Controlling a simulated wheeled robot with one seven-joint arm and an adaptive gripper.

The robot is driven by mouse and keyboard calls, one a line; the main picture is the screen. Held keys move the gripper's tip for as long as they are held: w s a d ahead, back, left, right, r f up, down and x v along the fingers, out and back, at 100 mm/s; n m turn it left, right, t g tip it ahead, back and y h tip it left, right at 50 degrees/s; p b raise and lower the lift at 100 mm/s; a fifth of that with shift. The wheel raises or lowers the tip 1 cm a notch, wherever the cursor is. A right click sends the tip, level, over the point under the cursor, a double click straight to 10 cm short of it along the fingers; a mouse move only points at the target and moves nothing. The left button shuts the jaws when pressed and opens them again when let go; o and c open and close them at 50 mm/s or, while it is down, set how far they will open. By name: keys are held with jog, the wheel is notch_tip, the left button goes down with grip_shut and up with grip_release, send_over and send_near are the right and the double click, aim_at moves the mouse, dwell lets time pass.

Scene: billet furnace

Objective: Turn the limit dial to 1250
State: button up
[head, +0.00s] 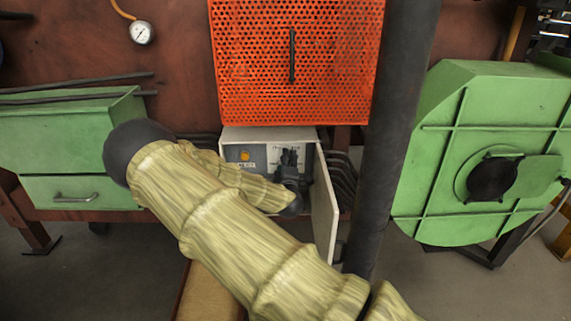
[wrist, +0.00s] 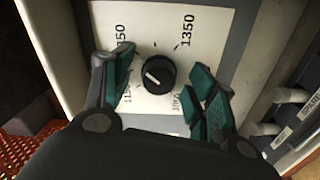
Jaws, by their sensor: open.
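The limit dial (wrist: 158,75) is a round black knob on a white scale plate (wrist: 218,22) in the wrist view. A short white mark shows on the left part of its face; I cannot tell which number it meets. "1350" reads clearly at upper right; the upper-left label ends in "50" and is partly hidden, and the lower labels are partly covered. My gripper (wrist: 163,66) is open, with one teal finger pad on each side of the knob and gaps between. In the head view my gripper (head: 291,160) is in front of the control box (head: 245,135), hiding the dial.
The box's open door (head: 325,205) stands at its right. An orange perforated guard (head: 295,60) hangs just above. A dark post (head: 392,130) rises to the right. In the wrist view, several pale switches (wrist: 290,96) sit right of the plate.

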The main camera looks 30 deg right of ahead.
jog(key=v, duration=1.2)
jog(key=shift+w+f, duration=0.1)
